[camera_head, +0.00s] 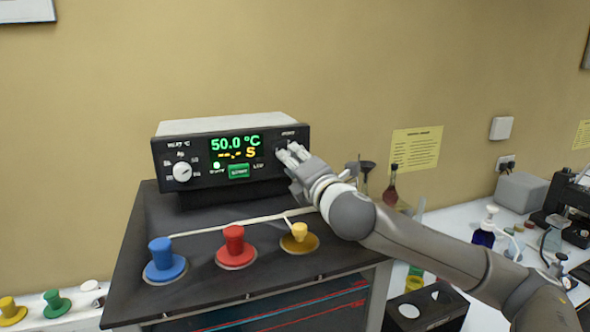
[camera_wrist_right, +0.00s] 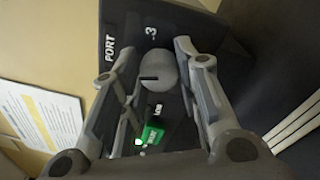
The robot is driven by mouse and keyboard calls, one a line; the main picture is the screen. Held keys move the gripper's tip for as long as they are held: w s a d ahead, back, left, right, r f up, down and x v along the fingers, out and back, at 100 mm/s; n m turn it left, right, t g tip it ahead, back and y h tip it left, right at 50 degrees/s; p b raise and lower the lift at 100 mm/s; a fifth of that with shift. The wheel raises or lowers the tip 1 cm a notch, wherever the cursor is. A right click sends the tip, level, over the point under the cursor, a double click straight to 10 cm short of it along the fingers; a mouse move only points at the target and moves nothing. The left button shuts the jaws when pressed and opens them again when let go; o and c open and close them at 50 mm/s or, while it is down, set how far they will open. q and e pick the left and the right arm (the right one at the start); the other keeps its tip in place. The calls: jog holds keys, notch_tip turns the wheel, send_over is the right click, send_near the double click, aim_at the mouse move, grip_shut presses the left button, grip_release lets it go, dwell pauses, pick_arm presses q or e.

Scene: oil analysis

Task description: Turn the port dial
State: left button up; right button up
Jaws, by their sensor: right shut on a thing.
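The control unit (camera_head: 168,141) is a black-fronted box with a pale top on the dark bench. Its green display (camera_head: 235,147) reads 50.0 °C, with a yellow "S" below. The port dial (camera_wrist_right: 158,72) is a round grey knob with a dark pointer mark, beside the label "PORT" and a "3" in the right wrist view. My right gripper (camera_head: 287,154) is at the right end of the panel, its fingers on either side of the dial and shut on it. In the head view the gripper largely hides the dial. My left gripper is out of view.
A white heat dial (camera_head: 182,171) and a green button (camera_head: 239,172) are on the same panel. Blue (camera_head: 162,259), red (camera_head: 234,241) and yellow (camera_head: 299,235) plugs stand in front of the unit. Glassware and bottles stand on the white counter at right, near my forearm.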

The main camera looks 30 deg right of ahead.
jog(key=shift+m+b, duration=0.6)
jog(key=shift+m, duration=1)
jog(key=o, duration=1)
jog(key=shift+o, duration=0.2)
jog(key=s+a, duration=0.1)
jog(key=s, duration=0.6)
jog(key=shift+s+a+f, duration=0.15)
jog(key=shift+a+f, duration=0.1)
jog(key=shift+f, duration=0.05)
